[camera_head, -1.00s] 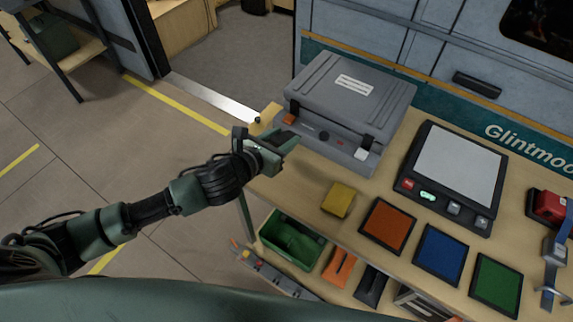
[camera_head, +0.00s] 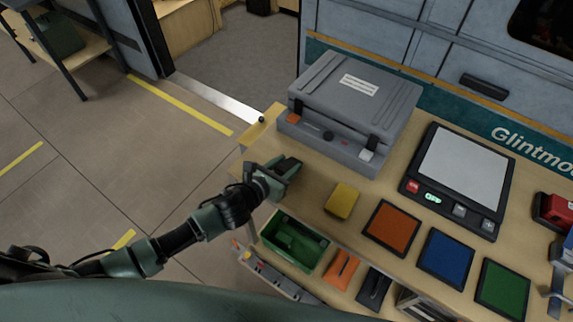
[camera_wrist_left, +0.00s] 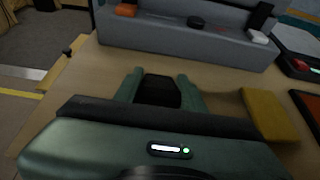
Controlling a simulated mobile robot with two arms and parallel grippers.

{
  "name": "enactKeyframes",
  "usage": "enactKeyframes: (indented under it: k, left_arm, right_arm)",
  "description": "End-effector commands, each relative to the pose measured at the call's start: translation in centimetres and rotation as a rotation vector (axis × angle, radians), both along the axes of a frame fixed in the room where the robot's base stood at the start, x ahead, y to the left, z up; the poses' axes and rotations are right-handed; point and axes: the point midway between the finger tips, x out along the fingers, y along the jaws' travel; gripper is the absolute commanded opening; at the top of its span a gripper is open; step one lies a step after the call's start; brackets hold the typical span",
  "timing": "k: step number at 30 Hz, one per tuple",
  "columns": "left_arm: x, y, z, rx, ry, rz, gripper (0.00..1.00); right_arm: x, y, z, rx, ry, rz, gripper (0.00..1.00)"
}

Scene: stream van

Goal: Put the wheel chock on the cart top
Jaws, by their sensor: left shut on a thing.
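My left gripper (camera_head: 284,168) is low over the near left part of the wooden cart top (camera_head: 315,180). It is shut on a small dark block, which I take to be the wheel chock (camera_wrist_left: 158,90). In the left wrist view the block sits between the two green fingers, with the cart top around it. Most of its shape is hidden by the gripper, and I cannot tell whether it touches the wood. My right gripper is not in view.
A grey case (camera_head: 350,105) stands behind the gripper. A yellow block (camera_head: 342,201) lies to its right, beside orange, blue and green pads and a scale (camera_head: 460,165). Bare wood lies between gripper and case.

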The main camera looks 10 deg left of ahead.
Motion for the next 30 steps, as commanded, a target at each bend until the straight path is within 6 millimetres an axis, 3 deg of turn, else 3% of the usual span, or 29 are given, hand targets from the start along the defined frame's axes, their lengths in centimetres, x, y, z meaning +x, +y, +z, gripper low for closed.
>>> enactKeyframes:
  k: [4, 5, 7, 19, 30]
  left_arm:
    - [0.0, 0.0, -0.3, 0.000, -0.001, 0.000, 0.00]
    - [0.0, 0.0, -0.3, 0.000, 0.000, 0.000, 0.43]
    - [0.0, 0.0, -0.3, 0.000, 0.000, 0.000, 0.62]
    - [-0.2, 0.1, 0.2, 0.000, 0.001, 0.000, 0.62]
    - [-6.3, 2.7, 2.6, 0.003, 0.002, -0.001, 0.62]
  right_arm:
    - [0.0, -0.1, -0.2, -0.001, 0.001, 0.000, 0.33]
    - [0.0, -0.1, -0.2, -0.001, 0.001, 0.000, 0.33]
    - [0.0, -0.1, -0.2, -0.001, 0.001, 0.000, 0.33]
    - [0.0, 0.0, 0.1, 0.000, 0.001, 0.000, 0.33]
    - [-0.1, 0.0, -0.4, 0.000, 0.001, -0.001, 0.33]
